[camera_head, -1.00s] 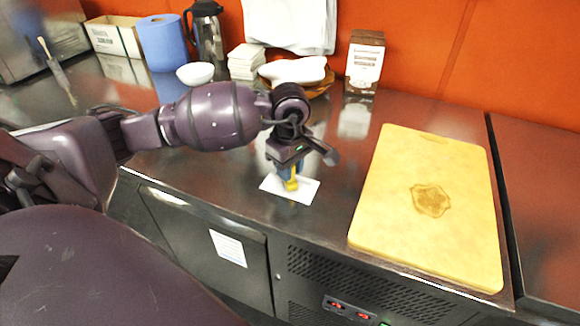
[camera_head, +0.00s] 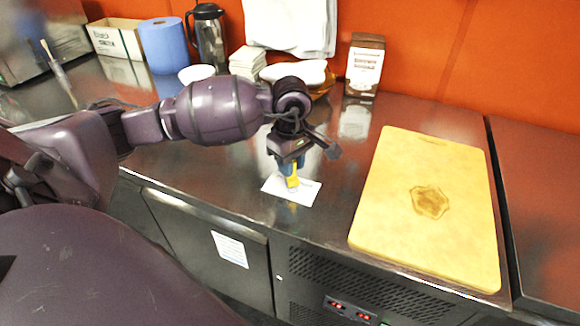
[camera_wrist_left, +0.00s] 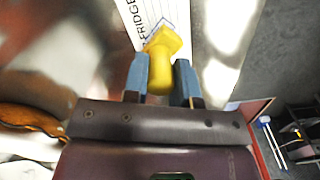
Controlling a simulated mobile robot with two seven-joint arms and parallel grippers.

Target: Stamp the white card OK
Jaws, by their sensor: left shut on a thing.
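The white card (camera_head: 309,191) lies flat near the front edge of the steel counter. My left gripper (camera_head: 291,176) points down over it, shut on a yellow stamp (camera_head: 293,182). In the left wrist view the stamp (camera_wrist_left: 162,45) sits between the blue fingers (camera_wrist_left: 160,78), and the card (camera_wrist_left: 134,13) lies beyond it with printed lines and the word FRIDGE. Blue lines show on the card beside the stamp's far end; the stamp partly hides them. I cannot tell whether the stamp touches the card. My right gripper is not in view.
A wooden cutting board (camera_head: 386,216) lies to the right of the card. Along the back stand a brown-and-white carton (camera_head: 364,66), a white bowl (camera_head: 197,73), a blue paper roll (camera_head: 164,45) and a flask (camera_head: 208,38). The counter around the card is clear.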

